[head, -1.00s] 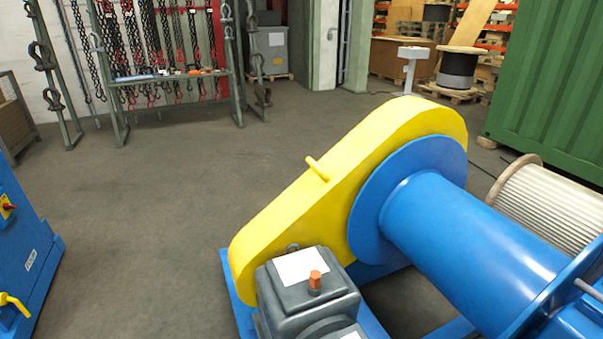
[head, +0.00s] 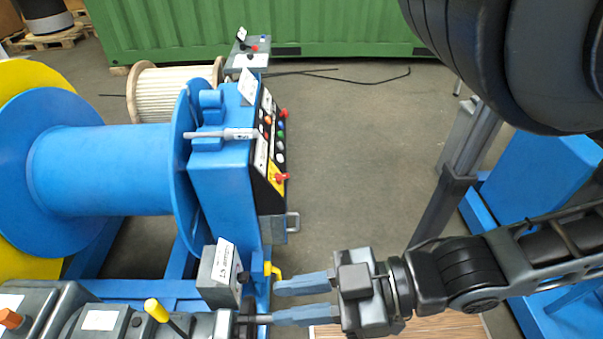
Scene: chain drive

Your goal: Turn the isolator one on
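A grey box (head: 216,277) with a printed white label and a dark knob (head: 243,277) stands at the lower end of the blue control stand; it may be the isolator, but I cannot read the label surely. A red rotary switch (head: 282,177) on a yellow plate sits higher on the stand's sloped panel and may also be an isolator. I cannot tell either setting. My gripper (head: 274,303) points left, its two blue-grey fingers apart and nothing seen between them. It is right of and below the grey box, close to a yellow handle (head: 273,270); contact cannot be told.
The blue drum (head: 105,170) and yellow guard (head: 25,82) fill the left. A yellow-knobbed lever (head: 156,309) rises at lower left. A second control box (head: 247,60) stands behind, before the green container (head: 330,25). The floor (head: 350,160) right of the stand is clear.

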